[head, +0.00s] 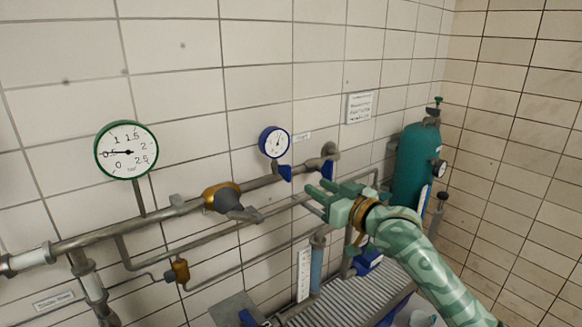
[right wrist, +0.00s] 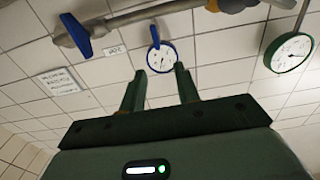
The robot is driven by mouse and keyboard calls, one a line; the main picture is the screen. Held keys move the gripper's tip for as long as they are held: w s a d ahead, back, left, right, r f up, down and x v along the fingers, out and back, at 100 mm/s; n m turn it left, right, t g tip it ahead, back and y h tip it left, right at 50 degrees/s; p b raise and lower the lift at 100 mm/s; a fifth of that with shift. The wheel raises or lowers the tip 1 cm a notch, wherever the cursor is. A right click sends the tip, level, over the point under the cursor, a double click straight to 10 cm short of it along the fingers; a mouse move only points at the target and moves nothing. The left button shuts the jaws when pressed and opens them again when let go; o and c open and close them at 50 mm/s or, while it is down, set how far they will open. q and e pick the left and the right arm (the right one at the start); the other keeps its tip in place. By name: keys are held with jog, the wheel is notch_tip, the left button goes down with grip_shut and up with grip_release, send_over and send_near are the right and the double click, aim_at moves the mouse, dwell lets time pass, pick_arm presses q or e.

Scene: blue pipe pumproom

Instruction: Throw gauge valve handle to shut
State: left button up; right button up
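The small blue-rimmed gauge (head: 275,142) is on the pipe along the tiled wall. A blue gauge valve handle (head: 285,172) hangs just below it. In the right wrist view, the gauge (right wrist: 162,58) is ahead of the fingers, with the narrow blue handle (right wrist: 155,36) between it and the pipe. My right gripper (head: 314,198) is open and empty, below and to the right of the handle, apart from it in the head view. Its two fingers (right wrist: 160,70) stand apart in the wrist view. My left gripper is not in view.
Another blue lever (head: 327,168) sits close by on the right pipe end, larger in the wrist view (right wrist: 77,35). A green-rimmed gauge (head: 127,150) and a brass valve (head: 222,197) are to the left. A green cylinder (head: 414,165) stands right. Thinner pipes run below.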

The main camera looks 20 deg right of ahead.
send_near(290, 171)
jog(key=w, duration=0.3)
jog(key=x, duration=0.3)
jog(key=a+x, duration=0.1)
jog(key=x, duration=0.2)
jog(key=shift+w+a, duration=0.15)
jog(key=shift+w, duration=0.05)
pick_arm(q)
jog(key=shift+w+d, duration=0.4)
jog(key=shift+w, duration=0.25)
pick_arm(e)
jog(key=shift+w+a, duration=0.15)
jog(key=shift+w, duration=0.55)
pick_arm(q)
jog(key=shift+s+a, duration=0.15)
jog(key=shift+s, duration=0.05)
pick_arm(e)
jog(key=shift+s, duration=0.1)
grip_shut()
